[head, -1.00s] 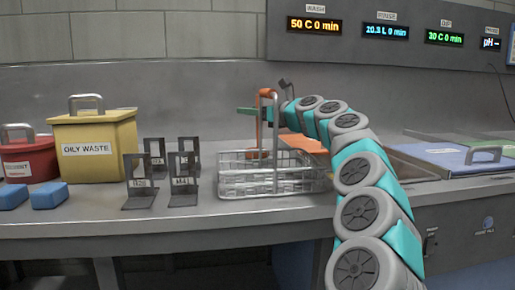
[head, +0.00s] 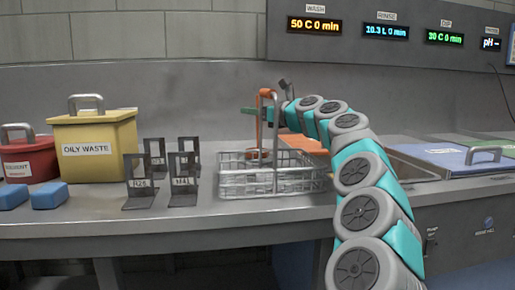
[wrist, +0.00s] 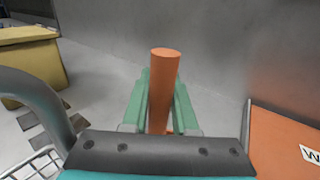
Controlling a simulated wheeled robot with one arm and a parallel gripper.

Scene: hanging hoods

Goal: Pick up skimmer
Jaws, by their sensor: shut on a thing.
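The skimmer's orange handle (wrist: 163,88) stands upright between the two green fingers of my gripper (wrist: 160,108) in the wrist view. My gripper is shut on it. In the head view the skimmer (head: 259,130) hangs at my gripper (head: 250,111), over the wire basket.
The wire basket (head: 245,190) with its tall handle stands on the steel counter below my gripper. Label stands (head: 138,190), a yellow OILY WASTE bin (head: 95,158) and a red bin (head: 28,160) are left. An orange lid (head: 305,143) and a blue lid (head: 448,158) lie right.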

